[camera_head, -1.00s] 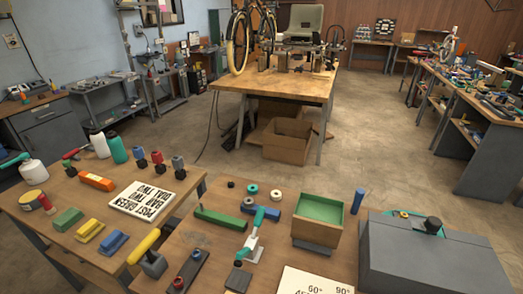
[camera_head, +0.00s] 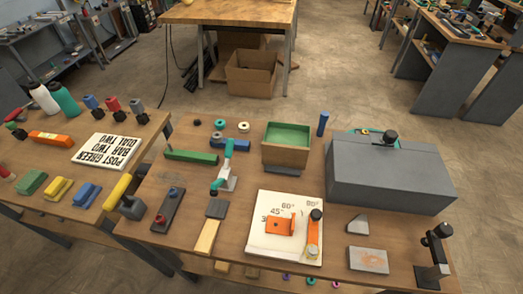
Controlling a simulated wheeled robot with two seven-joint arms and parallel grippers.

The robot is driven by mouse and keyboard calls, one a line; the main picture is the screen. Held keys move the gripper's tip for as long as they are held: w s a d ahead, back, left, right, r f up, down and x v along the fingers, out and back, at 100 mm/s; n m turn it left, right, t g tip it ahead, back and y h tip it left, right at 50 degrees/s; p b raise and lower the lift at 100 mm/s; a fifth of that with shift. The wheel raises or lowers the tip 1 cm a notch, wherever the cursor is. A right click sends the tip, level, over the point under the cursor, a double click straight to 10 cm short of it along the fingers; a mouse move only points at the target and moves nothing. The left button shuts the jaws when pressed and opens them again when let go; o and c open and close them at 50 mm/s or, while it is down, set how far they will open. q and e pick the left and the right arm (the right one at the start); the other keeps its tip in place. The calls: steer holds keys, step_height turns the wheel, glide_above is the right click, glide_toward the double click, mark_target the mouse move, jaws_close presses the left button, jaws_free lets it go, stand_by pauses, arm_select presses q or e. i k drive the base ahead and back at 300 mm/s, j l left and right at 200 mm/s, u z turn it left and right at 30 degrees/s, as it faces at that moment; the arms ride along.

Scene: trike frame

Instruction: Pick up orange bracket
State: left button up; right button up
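An orange bracket (camera_head: 279,226) lies on a white angle board (camera_head: 262,245) printed with degree marks, on the near wooden table. Beside it, to the right on the same board, stands an orange upright piece (camera_head: 312,238) with a black knob on top. I cannot tell whether the two orange pieces are joined. Neither of my grippers is in view.
A large grey box (camera_head: 390,175) stands at the right behind the board. A green-lined wooden bin (camera_head: 287,146) is behind the board. A black clamp-like stand (camera_head: 432,260) is at the right edge. A teal-handled tool (camera_head: 226,165) and a grey-tipped wooden piece (camera_head: 209,235) lie left.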

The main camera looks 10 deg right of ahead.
mark_target(278, 226)
steer(key=j+z, duration=0.2)
steer(key=z, duration=0.25)
steer(key=k+j+z, duration=0.1)
steer(key=z, duration=0.35)
steer(key=j+z, duration=0.25)
steer(key=z, duration=0.2)
steer(key=k+j+z, duration=0.1)
steer(key=z, duration=0.35)
steer(key=k, duration=0.05)
